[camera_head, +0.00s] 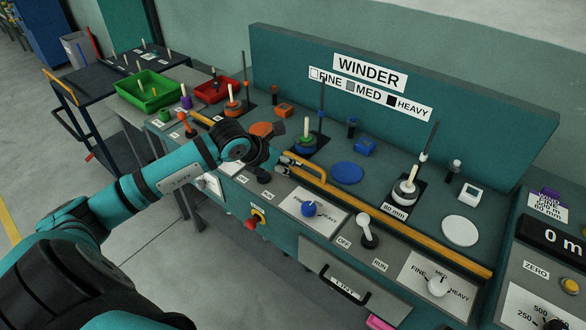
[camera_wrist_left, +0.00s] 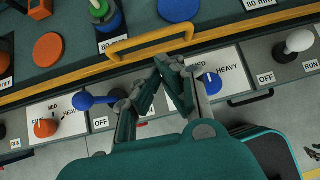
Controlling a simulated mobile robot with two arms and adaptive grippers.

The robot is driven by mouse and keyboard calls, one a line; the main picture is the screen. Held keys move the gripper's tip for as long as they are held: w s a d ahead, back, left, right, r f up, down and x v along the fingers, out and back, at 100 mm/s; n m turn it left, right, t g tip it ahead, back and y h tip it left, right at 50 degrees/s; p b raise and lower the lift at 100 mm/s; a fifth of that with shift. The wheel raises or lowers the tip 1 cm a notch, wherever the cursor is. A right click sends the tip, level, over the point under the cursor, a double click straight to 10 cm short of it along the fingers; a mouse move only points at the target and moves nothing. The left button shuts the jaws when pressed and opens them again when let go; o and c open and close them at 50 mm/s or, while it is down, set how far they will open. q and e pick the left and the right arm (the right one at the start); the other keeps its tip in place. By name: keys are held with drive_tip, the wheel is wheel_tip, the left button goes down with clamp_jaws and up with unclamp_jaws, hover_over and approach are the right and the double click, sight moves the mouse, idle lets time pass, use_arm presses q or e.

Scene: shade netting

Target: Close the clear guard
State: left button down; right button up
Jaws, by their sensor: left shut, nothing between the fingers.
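The clear guard's panel is too transparent to make out. A yellow handle (camera_head: 305,172), likely the guard's, stands on a long yellow rail at the bench's front, by the middle winding station. In the left wrist view the handle (camera_wrist_left: 150,43) is a yellow bar with two bent ends. My left gripper (camera_head: 286,164) is at the handle's left end in the head view.
The rail (camera_head: 440,245) runs along the bench front. Spools on upright rods (camera_head: 405,192) stand behind. Green (camera_head: 150,91) and red bins (camera_head: 213,88) are at far left.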

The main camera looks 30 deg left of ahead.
use_arm(q)
drive_tip(key=a+y, duration=0.1)
drive_tip(key=a, duration=0.1)
drive_tip(key=p, duration=0.2)
approach(298, 170)
drive_tip(key=x, duration=0.5)
drive_tip(key=shift+w+f, duration=0.45)
drive_tip(key=shift+f, duration=0.1)
